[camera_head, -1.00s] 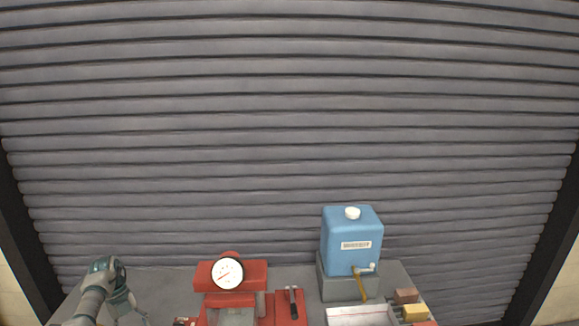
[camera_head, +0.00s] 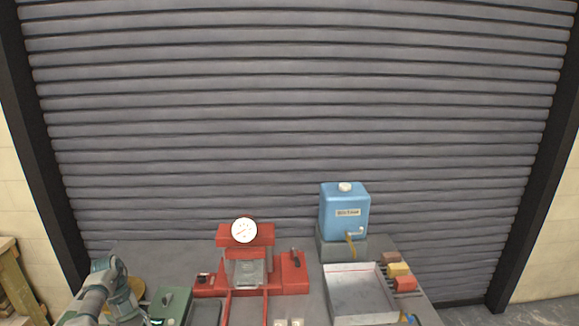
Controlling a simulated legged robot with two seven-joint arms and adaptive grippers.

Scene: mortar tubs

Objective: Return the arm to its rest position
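My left arm comes in at the lower left of the head view, over the left end of the grey table (camera_head: 300,272). My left gripper (camera_head: 132,316) hangs at the bottom edge, pointing down and partly cut off, so I cannot tell if its fingers are open. It is beside a green box-shaped device (camera_head: 172,302), left of the red press (camera_head: 240,268) with its round white gauge. My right arm and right gripper are not in view.
A blue tank (camera_head: 345,210) with a tap stands on a grey block at the back right. A white tray (camera_head: 358,290) lies in front of it, with several coloured blocks (camera_head: 399,270) beside it. A grey shutter (camera_head: 290,110) closes the back. A wooden stand (camera_head: 18,285) is at far left.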

